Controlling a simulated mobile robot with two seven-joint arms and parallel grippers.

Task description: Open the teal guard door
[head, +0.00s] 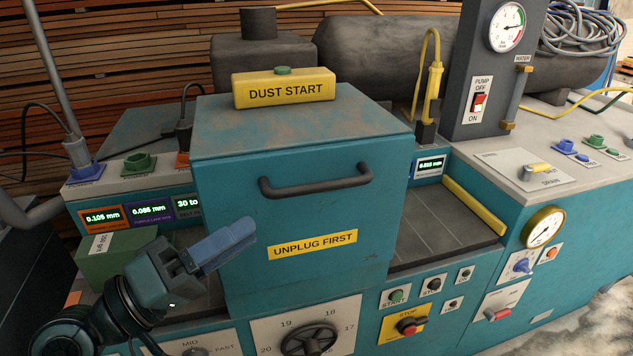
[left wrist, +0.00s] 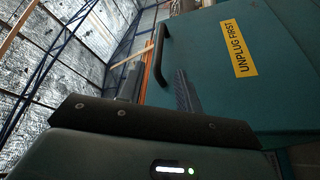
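The teal guard door (head: 300,215) is the front of a boxy teal cover, which looks closed. It has a dark bar handle (head: 315,182) and a yellow "UNPLUG FIRST" label (head: 313,244). In the left wrist view the door (left wrist: 215,75) fills the right side, and its handle (left wrist: 157,55) stands beyond my fingers. My left gripper (head: 235,238) is at the door's lower left, below and left of the handle, apart from it. Its two fingers show apart in the left wrist view, with nothing between them. My right gripper is not in view.
A yellow "DUST START" block (head: 284,90) sits on top of the cover. A yellow plug with a cord (head: 433,85) stands at its right. A green box (head: 115,255) is behind my left arm. A handwheel (head: 310,340) and a stop button (head: 407,326) are below.

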